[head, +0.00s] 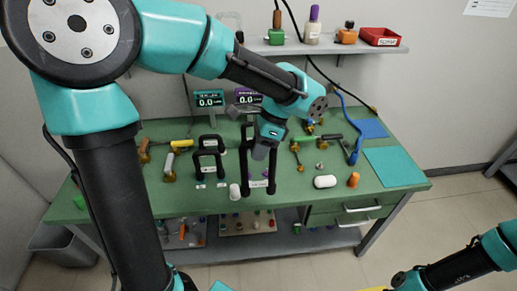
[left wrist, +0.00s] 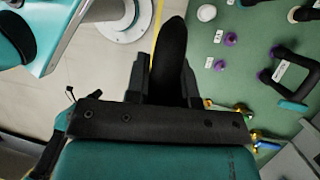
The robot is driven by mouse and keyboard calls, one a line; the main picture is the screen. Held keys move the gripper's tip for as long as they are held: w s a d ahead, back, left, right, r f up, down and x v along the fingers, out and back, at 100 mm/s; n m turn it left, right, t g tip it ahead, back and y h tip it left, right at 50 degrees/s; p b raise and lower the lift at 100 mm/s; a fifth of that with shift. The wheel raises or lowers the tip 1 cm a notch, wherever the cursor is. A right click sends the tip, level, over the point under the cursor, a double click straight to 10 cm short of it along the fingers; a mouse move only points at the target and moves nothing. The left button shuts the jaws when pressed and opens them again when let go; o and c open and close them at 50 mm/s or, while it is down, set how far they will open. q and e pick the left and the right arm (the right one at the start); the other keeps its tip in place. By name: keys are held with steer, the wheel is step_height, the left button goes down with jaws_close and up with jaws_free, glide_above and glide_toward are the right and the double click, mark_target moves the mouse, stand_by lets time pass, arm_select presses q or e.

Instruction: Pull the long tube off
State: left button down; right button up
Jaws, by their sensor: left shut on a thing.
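My left gripper (head: 260,154) is above the middle of the green bench, pointing down. It is shut on a black frame-like handle (head: 244,178), which is upright with a white label low on it. In the left wrist view, a long dark rounded piece stands between the fingers (left wrist: 165,75); it looks like the same black part seen end-on. I cannot tell clearly whether the handle touches the bench. No separate long tube can be made out with certainty.
Smaller black handles (head: 209,162) stand just left on the green bench (head: 215,205). A white cup (head: 234,191), a white capsule (head: 325,182) and an orange piece (head: 353,180) lie near the front. Two displays (head: 209,99) stand behind. A shelf holds a red bin (head: 379,37).

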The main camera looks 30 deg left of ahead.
arm_select(q)
steer(key=shift+r, duration=1.5)
steer(key=shift+w, duration=0.1)
